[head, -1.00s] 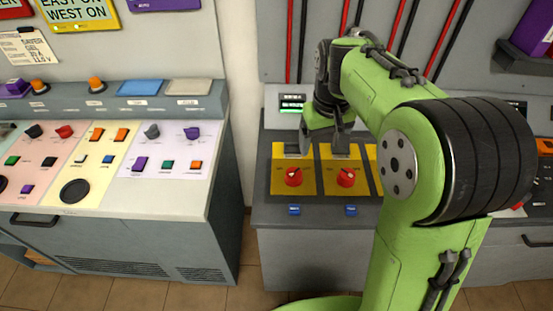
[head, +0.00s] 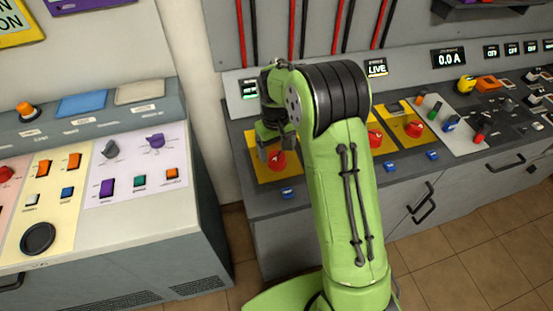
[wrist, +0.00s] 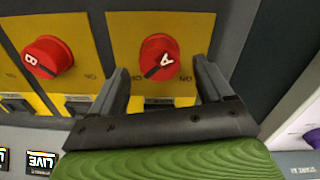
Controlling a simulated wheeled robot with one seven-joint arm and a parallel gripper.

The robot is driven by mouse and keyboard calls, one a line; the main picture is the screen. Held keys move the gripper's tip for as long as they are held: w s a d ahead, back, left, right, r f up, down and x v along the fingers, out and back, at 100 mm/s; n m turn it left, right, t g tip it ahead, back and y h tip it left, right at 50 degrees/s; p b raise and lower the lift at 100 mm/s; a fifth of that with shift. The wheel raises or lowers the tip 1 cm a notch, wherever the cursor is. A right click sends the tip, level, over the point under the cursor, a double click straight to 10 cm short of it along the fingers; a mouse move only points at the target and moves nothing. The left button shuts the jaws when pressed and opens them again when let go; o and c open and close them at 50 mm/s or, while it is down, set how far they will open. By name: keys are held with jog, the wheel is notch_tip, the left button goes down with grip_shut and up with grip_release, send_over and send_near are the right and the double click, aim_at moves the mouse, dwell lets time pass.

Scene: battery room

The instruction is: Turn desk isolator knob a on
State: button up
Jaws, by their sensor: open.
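Knob a (wrist: 159,57) is a round red knob marked A on a yellow plate (wrist: 125,25). Its dark pointer line lies slanted in the wrist view. In the head view, knob a (head: 277,160) is partly covered by my gripper (head: 277,150). In the wrist view my gripper (wrist: 160,75) is open, with one finger on each side of knob a and gaps between. The fingers look apart from the knob; their height above the plate is hard to tell.
Red knob B (wrist: 47,57) sits beside knob a on its own yellow plate. More red knobs (head: 414,129) stand further right, with a LIVE display (head: 376,68) behind. A separate switch desk (head: 130,165) stands to the left across a gap.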

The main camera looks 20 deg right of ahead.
aim_at(277, 157)
notch_tip(277, 157, down, 4)
jog(key=shift+r, duration=0.1)
jog(key=c, duration=1)
